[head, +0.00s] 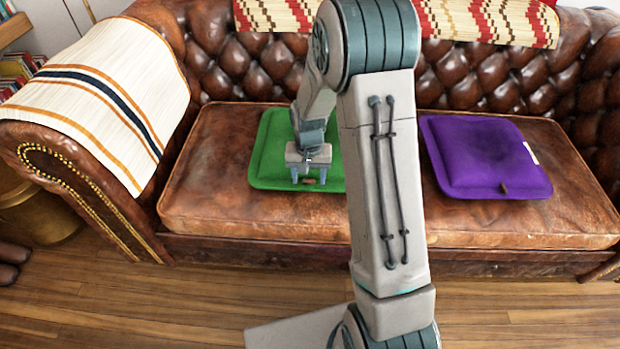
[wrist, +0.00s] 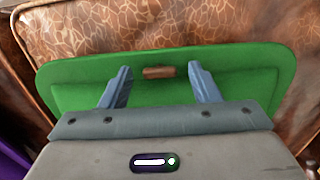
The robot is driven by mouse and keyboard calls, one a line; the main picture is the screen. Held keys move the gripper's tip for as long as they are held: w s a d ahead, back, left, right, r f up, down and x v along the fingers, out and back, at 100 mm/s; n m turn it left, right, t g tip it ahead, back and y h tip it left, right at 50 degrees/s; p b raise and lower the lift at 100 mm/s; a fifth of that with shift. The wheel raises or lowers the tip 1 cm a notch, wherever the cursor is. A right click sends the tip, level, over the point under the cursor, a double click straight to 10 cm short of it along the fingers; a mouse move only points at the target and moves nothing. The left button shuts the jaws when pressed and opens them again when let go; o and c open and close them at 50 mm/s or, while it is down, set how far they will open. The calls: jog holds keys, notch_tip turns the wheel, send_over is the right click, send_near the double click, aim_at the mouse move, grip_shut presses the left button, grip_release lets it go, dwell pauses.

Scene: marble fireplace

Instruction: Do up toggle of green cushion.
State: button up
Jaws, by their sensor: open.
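The green cushion (head: 270,158) lies on the left part of the brown leather sofa seat, partly hidden behind my arm in the head view. It fills the middle of the wrist view (wrist: 230,92). Its brown toggle (wrist: 158,72) sits near the cushion's edge, and shows small in the head view (head: 309,181). My gripper (wrist: 160,72) is open and empty, with its fingers on either side of the toggle and a gap to each. In the head view my gripper (head: 308,182) is over the cushion's front part. I cannot tell the fingers' height above the cloth.
A purple cushion (head: 485,155) with its own brown toggle lies on the right of the seat (head: 300,215). A striped cloth (head: 110,90) covers the left armrest. A patterned blanket (head: 480,20) hangs over the backrest. The seat between the cushions is partly hidden by my arm.

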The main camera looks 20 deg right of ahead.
aim_at(309, 180)
jog(key=shift+f, duration=0.2)
jog(key=shift+c, duration=0.3)
jog(key=c, duration=0.9)
jog(key=shift+r+n+p, duration=0.1)
jog(key=shift+n+p, duration=0.35)
jog(key=shift+n, duration=0.35)
jog(key=shift+c, duration=0.2)
jog(key=shift+n, duration=0.7)
jog(key=o, duration=1)
notch_tip(309, 180, up, 8)
jog(key=p, duration=0.6)
